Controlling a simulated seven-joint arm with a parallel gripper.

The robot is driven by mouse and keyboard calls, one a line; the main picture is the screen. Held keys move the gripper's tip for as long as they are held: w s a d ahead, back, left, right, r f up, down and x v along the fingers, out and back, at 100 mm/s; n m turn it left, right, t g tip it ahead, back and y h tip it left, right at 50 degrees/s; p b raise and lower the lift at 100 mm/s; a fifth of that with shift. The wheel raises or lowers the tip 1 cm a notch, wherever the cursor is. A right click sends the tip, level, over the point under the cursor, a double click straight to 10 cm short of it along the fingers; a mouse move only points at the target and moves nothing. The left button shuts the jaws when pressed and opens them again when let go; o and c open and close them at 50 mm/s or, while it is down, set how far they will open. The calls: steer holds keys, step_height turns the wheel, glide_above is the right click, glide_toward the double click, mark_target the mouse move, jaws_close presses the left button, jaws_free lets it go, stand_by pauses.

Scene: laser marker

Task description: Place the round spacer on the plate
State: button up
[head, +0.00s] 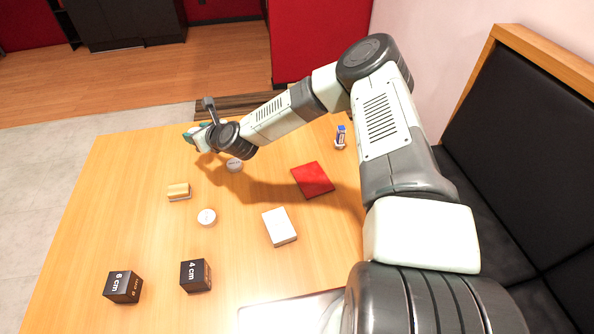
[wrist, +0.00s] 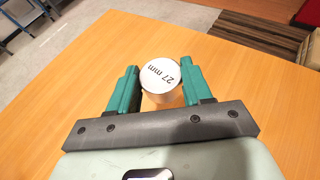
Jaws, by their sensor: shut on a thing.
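My gripper (wrist: 162,88) has its teal fingers shut on a round white spacer (wrist: 161,75), whose top face reads "27 mm". In the head view my gripper (head: 195,136) is over the far left part of the table; the held spacer is hard to make out there. I cannot tell for certain which thing is the plate. A flat grey plate-like thing (head: 290,317) lies at the near edge, partly behind my arm. A flat red square (head: 312,180) and a white block (head: 279,227) also lie on the table.
Two other round white pieces (head: 207,217) (head: 234,165) lie on the wooden table (head: 120,215). There are also a yellowish block (head: 179,192), black cubes marked 6 cm (head: 123,287) and 4 cm (head: 196,276), and a small blue-and-white item (head: 340,137). A black bench (head: 520,130) stands at right.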

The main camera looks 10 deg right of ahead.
steer(key=s+d+m+t+h, duration=0.1)
steer(key=s+d+m+h, duration=0.1)
steer(key=d, duration=0.7)
steer(key=s+d+m+t+h, duration=0.1)
steer(key=s+d+m+h, duration=0.15)
steer(key=d, duration=0.55)
steer(key=m+t+h, duration=0.1)
steer(key=m+h, duration=0.2)
steer(key=h, duration=0.1)
glide_above(313, 182)
step_height(313, 182, down, 4)
steer(key=shift+f, duration=2.3)
steer(key=shift+f, duration=0.15)
steer(key=o, duration=1.1)
